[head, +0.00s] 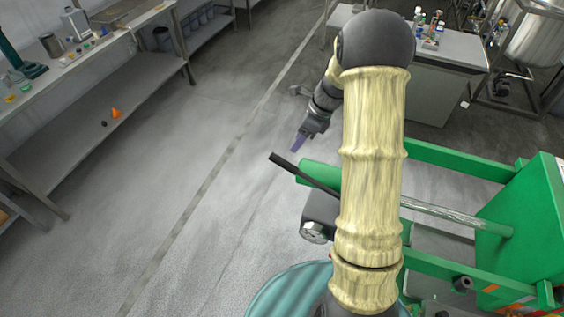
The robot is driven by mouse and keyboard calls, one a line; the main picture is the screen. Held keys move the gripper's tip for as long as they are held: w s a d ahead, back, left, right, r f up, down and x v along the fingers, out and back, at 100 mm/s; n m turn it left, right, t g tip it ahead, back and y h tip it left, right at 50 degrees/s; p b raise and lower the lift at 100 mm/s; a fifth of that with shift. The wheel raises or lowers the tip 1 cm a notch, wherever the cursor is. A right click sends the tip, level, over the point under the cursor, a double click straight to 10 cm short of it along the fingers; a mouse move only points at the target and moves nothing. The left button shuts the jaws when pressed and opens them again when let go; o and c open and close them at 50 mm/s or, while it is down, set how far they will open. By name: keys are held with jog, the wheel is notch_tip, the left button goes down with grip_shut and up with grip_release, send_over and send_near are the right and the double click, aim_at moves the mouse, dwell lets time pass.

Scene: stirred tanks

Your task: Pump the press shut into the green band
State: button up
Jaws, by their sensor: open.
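The press is a green frame (533,230) at the right, with a bright metal rod (450,216) running across its middle. A black lever handle (287,165) sticks out to the left at its near end, past a green beam end (318,174). A round dial (314,233) on a dark body sits below the handle. Its face is too small and oblique to read, and I cannot make out a green band. My gripper (298,143) with purple fingers is open and empty, just above and to the right of the handle tip in the picture, apart from it. My arm hides the middle of the press.
A steel bench (95,85) with small items runs along the left. A grey cabinet (445,75) with bottles stands at the back right, near a steel tank (538,40). An orange cone (115,113) lies on the bench's lower shelf. The floor between bench and press is clear.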

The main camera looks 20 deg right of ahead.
aim_at(284, 160)
jog(key=x, duration=0.3)
jog(key=p+x, duration=0.1)
jog(key=x, duration=0.3)
jog(key=p+x, duration=0.1)
jog(key=x, duration=0.3)
jog(key=shift+w+a+f, duration=0.1)
jog(key=shift+w+a, duration=0.05)
jog(key=shift+w, duration=0.25)
jog(key=shift+s+a+f, duration=0.1)
jog(key=shift+a+f, duration=0.1)
jog(key=shift+f, duration=0.15)
jog(key=shift+d, duration=0.4)
jog(key=shift+c, duration=0.5)
jog(key=shift+s+a, duration=0.1)
jog(key=shift+a, duration=0.1)
grip_shut()
